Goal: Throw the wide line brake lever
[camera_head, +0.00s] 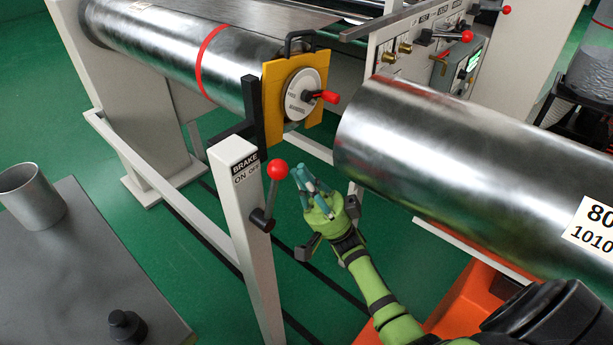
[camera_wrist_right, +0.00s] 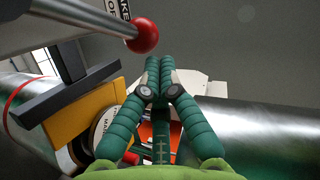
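The brake lever has a red ball knob (camera_head: 277,169) on a short shaft from a black pivot. It is mounted on a light grey post (camera_head: 243,210) marked BRAKE, ON, OFF. The lever points up, leaning slightly right. My right gripper (camera_head: 303,176) is just right of the knob, apart from it in the head view. In the right wrist view, the knob (camera_wrist_right: 142,36) shows just beyond and left of the fingertips (camera_wrist_right: 161,66). These fingertips are together, with nothing seen between them; contact with the knob is not visible. My left gripper is not in view.
A steel roll (camera_head: 470,150) lies right of my right gripper. Behind the post are a yellow plate (camera_head: 272,105) with a red-handled dial and another roller (camera_head: 170,50). A control panel (camera_head: 420,45) stands at the back. A grey table (camera_head: 85,265) with a metal cup (camera_head: 32,197) is left.

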